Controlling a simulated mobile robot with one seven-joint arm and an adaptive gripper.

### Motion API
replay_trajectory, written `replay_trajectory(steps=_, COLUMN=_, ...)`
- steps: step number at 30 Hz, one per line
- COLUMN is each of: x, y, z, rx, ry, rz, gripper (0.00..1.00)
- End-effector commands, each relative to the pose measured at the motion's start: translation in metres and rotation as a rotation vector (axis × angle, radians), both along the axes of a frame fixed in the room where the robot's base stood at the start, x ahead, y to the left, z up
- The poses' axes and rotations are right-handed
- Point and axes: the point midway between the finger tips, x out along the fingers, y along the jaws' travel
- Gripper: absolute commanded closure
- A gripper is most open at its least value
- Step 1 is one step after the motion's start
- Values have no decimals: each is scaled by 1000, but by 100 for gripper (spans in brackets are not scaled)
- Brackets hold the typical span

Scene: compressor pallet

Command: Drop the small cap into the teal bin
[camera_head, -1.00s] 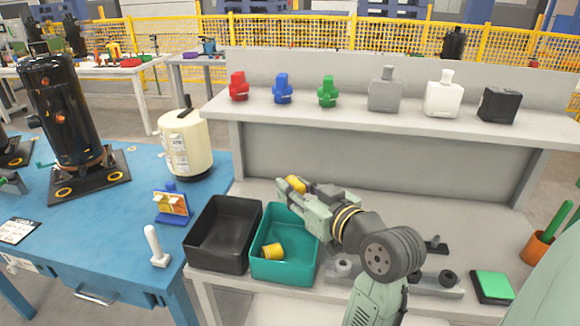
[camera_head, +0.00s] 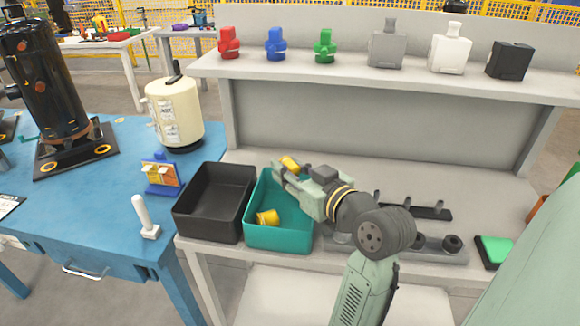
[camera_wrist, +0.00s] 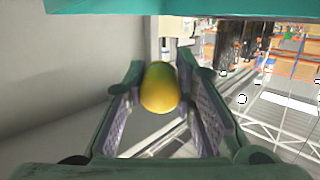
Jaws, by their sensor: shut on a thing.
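My gripper (camera_head: 283,169) is shut on a small yellow cap (camera_head: 289,163). It holds the cap above the far part of the teal bin (camera_head: 284,239), which stands on the grey bench. The wrist view shows the rounded yellow cap (camera_wrist: 160,88) between the two fingers of my gripper (camera_wrist: 163,95). Another yellow cap (camera_head: 267,217) lies inside the teal bin, near its front left. My gripper and arm hide the bin's right rear part. A teal strip crosses the top of the wrist view; I cannot tell for certain what it is.
An empty black bin (camera_head: 214,203) stands left of the teal bin. A grey fixture (camera_head: 437,247) and a green-topped block (camera_head: 496,250) lie to the right. A shelf (camera_head: 400,77) with coloured knobs and bottles rises behind. The blue table (camera_head: 90,210) is at left.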

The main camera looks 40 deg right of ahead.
Motion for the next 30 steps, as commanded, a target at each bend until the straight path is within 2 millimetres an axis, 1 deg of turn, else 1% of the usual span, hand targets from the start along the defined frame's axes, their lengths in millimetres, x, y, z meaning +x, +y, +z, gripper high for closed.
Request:
replay_trajectory(steps=5, x=0, y=0, z=1, rx=0, ry=0, rz=0, gripper=100)
replay_trajectory(steps=6, x=0, y=0, z=1, rx=0, ry=0, rz=0, gripper=73)
replay_trajectory(steps=15, x=0, y=0, z=1, rx=0, ry=0, rz=0, gripper=53)
replay_trajectory(steps=25, x=-1, y=0, z=1, rx=0, ry=0, rz=-1, gripper=52)
replay_trajectory(steps=28, x=-9, y=0, z=3, rx=-1, ry=-1, rz=-3, gripper=52)
replay_trajectory(steps=30, x=-20, y=0, z=4, rx=-1, ry=-2, rz=-4, gripper=52)
